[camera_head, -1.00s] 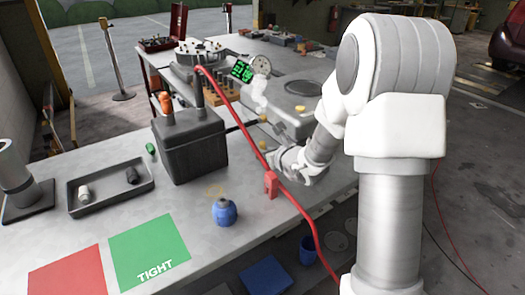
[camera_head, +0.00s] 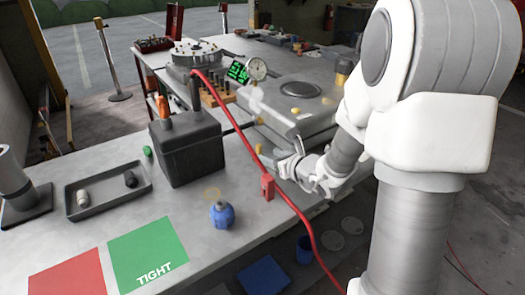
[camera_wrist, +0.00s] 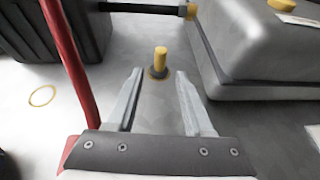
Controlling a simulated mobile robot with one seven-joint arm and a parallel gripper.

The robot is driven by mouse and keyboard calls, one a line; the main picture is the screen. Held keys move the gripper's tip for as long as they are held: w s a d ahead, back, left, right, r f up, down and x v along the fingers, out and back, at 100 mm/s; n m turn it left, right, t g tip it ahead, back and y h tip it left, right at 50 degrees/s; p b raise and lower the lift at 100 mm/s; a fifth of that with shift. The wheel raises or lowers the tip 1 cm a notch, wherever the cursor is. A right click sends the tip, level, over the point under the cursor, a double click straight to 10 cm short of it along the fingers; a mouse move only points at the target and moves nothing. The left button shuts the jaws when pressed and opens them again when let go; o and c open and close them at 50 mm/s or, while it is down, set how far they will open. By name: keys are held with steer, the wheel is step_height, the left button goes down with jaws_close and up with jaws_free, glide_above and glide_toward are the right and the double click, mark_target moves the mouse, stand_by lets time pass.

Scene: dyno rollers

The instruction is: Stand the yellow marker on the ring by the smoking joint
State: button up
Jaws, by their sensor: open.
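My gripper (camera_wrist: 158,80) is open and empty. Its fingertips lie to either side of the marker's base in the picture; the marker appears just beyond them, with no contact visible. A dark pipe with a yellow end (camera_wrist: 191,12) meets the grey housing behind the marker. White smoke (camera_head: 256,98) rises near there in the head view.
A red cable (camera_wrist: 70,60) runs close on the left of my gripper. The grey housing (camera_wrist: 255,55) stands close on the right. A black box (camera_head: 186,145) stands left of the cable. Another yellow ring (camera_wrist: 42,95) lies on bare bench, near a blue container (camera_head: 222,214).

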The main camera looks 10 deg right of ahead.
steer(key=v, duration=0.4)
steer(key=shift+s+r, duration=0.15)
steer(key=shift+s, duration=0.05)
steer(key=s+a+r+n+g+y, duration=0.2)
steer(key=s+a+r+n+g, duration=0.2)
steer(key=s+a+n, duration=0.45)
steer(key=s+a+r+n+g+y, duration=0.25)
steer(key=s+a+n, duration=0.3)
steer(key=n, duration=0.55)
steer(key=s+d+r+n+h, duration=0.3)
steer(key=s+d+n+h, duration=0.5)
steer(key=n, duration=0.5)
steer(key=s+d+g, duration=0.1)
steer(key=s+d, duration=0.1)
steer(key=d, duration=0.1)
steer(key=shift+s+h, duration=0.35)
steer(key=shift+s, duration=0.05)
steer(key=shift+a+r+p, duration=0.1)
steer(key=shift+r+p, duration=0.05)
steer(key=shift+p, duration=0.2)
